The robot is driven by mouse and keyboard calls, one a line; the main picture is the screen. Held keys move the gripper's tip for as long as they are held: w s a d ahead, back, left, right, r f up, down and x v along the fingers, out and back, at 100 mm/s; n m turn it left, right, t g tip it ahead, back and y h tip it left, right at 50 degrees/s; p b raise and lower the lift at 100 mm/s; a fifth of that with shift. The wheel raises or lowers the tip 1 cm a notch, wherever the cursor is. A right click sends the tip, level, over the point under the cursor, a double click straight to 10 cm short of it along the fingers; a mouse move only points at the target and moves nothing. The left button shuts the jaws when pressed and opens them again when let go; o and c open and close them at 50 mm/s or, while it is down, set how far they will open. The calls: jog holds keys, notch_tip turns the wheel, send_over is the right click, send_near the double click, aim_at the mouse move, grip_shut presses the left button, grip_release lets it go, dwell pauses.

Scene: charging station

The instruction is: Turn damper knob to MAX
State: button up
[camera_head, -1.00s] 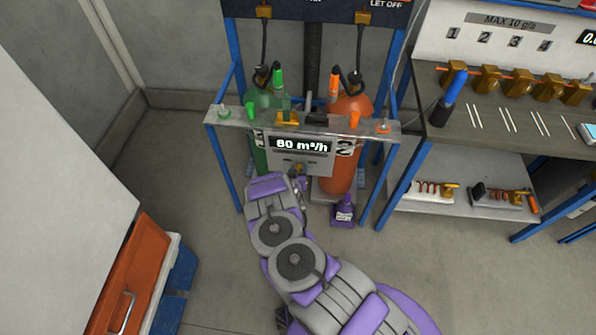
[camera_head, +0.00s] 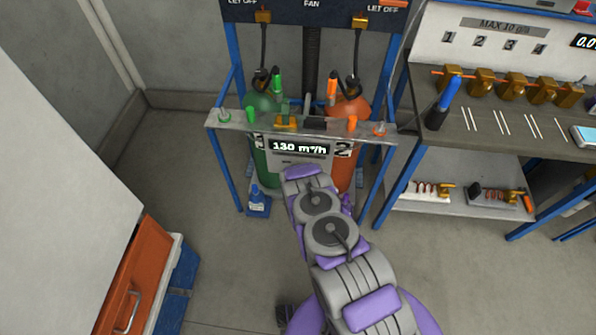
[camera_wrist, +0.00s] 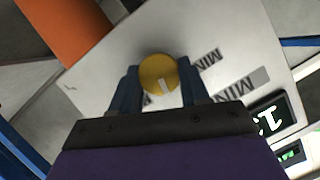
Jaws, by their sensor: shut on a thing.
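Upside-down lettering that looks like MIN (camera_wrist: 210,61) is beside the knob. In the head view the display (camera_head: 300,147) on the panel reads 130 m³/h. The knob and fingers are hidden there behind my arm.
A green cylinder (camera_head: 265,165) and an orange cylinder (camera_head: 348,112) stand behind the metal shelf (camera_head: 235,117) in a blue frame. A workbench (camera_head: 465,130) is at right, an orange drawer (camera_head: 135,285) at lower left.

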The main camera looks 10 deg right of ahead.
jog(key=m+t+y+b, duration=0.1)
jog(key=m, duration=0.1)
jog(key=m+t+y+b, duration=0.1)
jog(key=m, duration=0.2)
jog(key=m+y+b, duration=0.1)
jog(key=m, duration=0.1)
jog(key=shift+s+d+f+t, duration=0.1)
jog(key=shift+d+f+t, duration=0.2)
jog(key=shift+f+t, duration=0.1)
jog(key=shift+m+b, duration=0.3)
jog(key=shift+m, duration=0.1)
jog(key=o, duration=1.1)
jog(key=shift+c, duration=0.2)
jog(key=s+d+r, duration=0.1)
jog(key=s+d, duration=0.1)
jog(key=s, duration=1.5)
jog(key=shift+r, duration=0.25)
